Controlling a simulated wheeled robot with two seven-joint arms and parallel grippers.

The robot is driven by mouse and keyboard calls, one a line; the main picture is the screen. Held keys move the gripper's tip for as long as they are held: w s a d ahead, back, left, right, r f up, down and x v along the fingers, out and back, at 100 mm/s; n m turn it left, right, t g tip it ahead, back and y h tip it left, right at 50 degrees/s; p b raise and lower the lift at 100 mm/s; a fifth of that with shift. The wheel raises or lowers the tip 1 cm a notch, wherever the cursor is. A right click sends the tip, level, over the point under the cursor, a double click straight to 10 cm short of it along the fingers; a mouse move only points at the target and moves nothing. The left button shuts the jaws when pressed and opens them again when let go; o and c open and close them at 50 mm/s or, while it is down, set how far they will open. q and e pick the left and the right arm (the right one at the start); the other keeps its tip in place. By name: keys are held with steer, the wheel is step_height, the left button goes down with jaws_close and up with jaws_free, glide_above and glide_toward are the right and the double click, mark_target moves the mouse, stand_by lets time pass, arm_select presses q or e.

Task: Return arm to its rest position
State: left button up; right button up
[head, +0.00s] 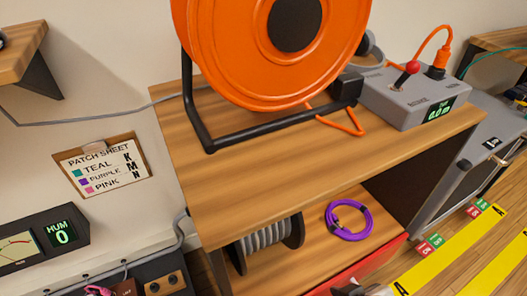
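No whole arm or gripper of mine shows in the head view. A small dark and pale piece at the bottom edge, right of the middle, may be the top of my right gripper (367,290). Its fingers are cut off by the frame, so I cannot see whether it is open or holds anything. My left gripper is out of the picture.
A wooden shelf unit (240,187) carries an orange cable reel (225,60) and a grey box (412,103) with a red-tipped lever. Below lie a purple cable coil (349,220) and a grey spool (268,240). A hum meter (42,240) stands left.

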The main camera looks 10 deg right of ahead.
steer(key=w+a+f+t+y, duration=0.1)
steer(key=w+a+t+y, duration=0.1)
steer(key=a, duration=0.3)
step_height(320, 180, up, 10)
steer(key=d+t+h+p, duration=0.1)
steer(key=d+p, duration=0.1)
steer(key=p, duration=1.5)
steer(key=shift+s+d+r, duration=0.15)
steer(key=shift+s+r, duration=0.1)
steer(key=shift+s, duration=0.1)
steer(key=shift+o, duration=0.4)
steer(key=shift+s+d+r+p, duration=0.15)
steer(key=shift+r+p, duration=0.2)
steer(key=shift+p, duration=0.5)
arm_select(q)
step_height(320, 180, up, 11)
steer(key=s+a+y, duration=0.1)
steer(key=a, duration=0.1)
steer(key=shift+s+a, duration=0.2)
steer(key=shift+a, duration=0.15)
arm_select(e)
steer(key=shift+f, duration=0.1)
steer(key=shift+c, duration=0.6)
